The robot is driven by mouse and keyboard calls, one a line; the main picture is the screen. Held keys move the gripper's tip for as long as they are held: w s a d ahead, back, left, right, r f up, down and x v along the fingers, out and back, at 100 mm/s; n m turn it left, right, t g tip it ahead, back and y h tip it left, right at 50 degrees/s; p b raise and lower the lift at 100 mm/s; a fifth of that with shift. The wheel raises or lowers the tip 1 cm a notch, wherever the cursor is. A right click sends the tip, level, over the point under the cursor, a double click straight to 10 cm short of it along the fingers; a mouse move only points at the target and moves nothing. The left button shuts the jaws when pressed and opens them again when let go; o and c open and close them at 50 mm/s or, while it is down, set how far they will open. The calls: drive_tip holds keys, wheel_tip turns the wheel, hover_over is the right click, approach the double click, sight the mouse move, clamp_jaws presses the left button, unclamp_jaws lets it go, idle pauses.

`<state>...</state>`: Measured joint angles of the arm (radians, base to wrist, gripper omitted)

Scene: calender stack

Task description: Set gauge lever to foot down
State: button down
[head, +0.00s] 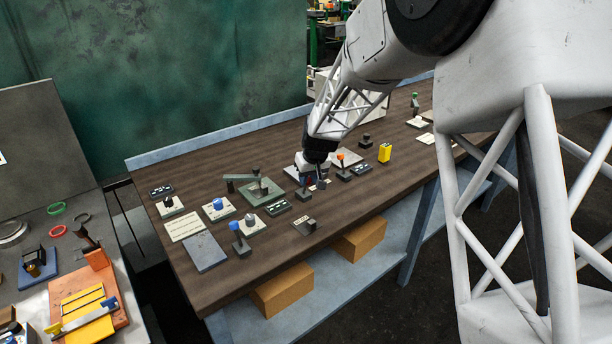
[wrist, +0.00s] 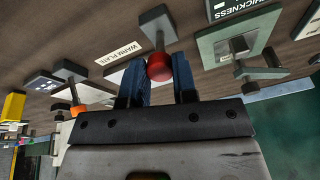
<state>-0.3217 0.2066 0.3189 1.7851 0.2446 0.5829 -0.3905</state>
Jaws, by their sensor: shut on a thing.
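My gripper (head: 316,182) is over the middle of the brown bench. In the wrist view its two blue jaws (wrist: 159,78) are closed around the red round knob (wrist: 159,67) of a small lever with a grey base (wrist: 155,25). That base also shows below the gripper in the head view (head: 302,196). The thickness gauge (head: 262,192) is a green plate with a grey-green arm, left of the gripper. In the wrist view the gauge (wrist: 207,46) is to the right of the jaws, apart from them. I cannot tell the gauge foot's height.
A blue-knobbed lever (head: 238,241) stands at the front left, and an orange-knobbed lever (head: 342,172) to the right. A yellow block (head: 384,153) is farther right. A "WARM PLATE" label (wrist: 123,61) lies near the red knob. Bare bench (head: 345,205) shows in front of the gripper.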

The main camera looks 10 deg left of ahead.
drive_tip(key=shift+s+d+f+t+y, duration=0.1)
drive_tip(key=shift+s+d+t+y, duration=0.1)
drive_tip(key=shift+t+y, duration=0.1)
idle(0.4)
drive_tip(key=c, duration=0.9)
unclamp_jaws()
drive_tip(key=shift+d, duration=0.1)
drive_tip(key=v, duration=0.7)
drive_tip(key=shift+s+r, duration=0.15)
drive_tip(key=shift+r, duration=0.2)
drive_tip(key=shift+d, duration=0.1)
